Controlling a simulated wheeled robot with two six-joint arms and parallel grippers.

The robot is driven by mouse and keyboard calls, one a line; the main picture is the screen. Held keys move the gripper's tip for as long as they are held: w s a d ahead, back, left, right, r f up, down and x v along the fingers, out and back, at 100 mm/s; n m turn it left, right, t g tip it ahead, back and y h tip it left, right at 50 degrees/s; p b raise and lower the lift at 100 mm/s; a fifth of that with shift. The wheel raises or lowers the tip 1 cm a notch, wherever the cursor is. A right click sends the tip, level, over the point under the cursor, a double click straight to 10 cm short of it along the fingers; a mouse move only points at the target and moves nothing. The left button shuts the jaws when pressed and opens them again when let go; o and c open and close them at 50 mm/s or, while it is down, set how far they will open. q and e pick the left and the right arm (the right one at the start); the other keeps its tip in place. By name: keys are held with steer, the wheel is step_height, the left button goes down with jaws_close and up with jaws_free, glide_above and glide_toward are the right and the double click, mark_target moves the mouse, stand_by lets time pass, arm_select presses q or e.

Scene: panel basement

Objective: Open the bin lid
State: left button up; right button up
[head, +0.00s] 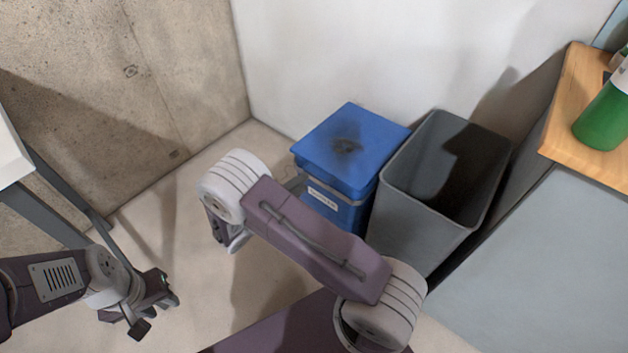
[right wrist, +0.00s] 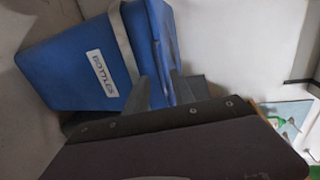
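The blue bin (head: 333,210) stands on the floor against the white wall, with a white label on its front. Its blue lid (head: 375,130) lies flat and closed, with a dark mark on top. In the right wrist view the bin (right wrist: 62,68) appears tilted, its label reads BOTTLES, and the lid (right wrist: 163,35) is at its right. My right gripper (right wrist: 158,78) has its two fingers apart, with blue lid edge visible between them; contact cannot be told. In the head view my right arm mostly hides it. My left gripper (head: 157,314) is open and empty, away from the bin.
A grey open-topped bin (head: 425,215) stands close to the right of the blue bin. Further right is a cabinet with a wooden top (head: 567,125) carrying a green bottle (head: 603,118). A concrete wall (head: 130,80) is at left. The floor left of the blue bin is clear.

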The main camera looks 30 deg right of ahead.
mark_target(314, 175)
steer(key=b+x, duration=0.2)
steer(key=x, duration=0.4)
steer(key=shift+d+f+b, duration=0.15)
steer(key=shift+d+b, duration=0.1)
steer(key=shift+b, duration=0.05)
jaws_close()
steer(key=shift+s+f, duration=0.15)
steer(key=shift+f, duration=0.05)
stand_by(0.7)
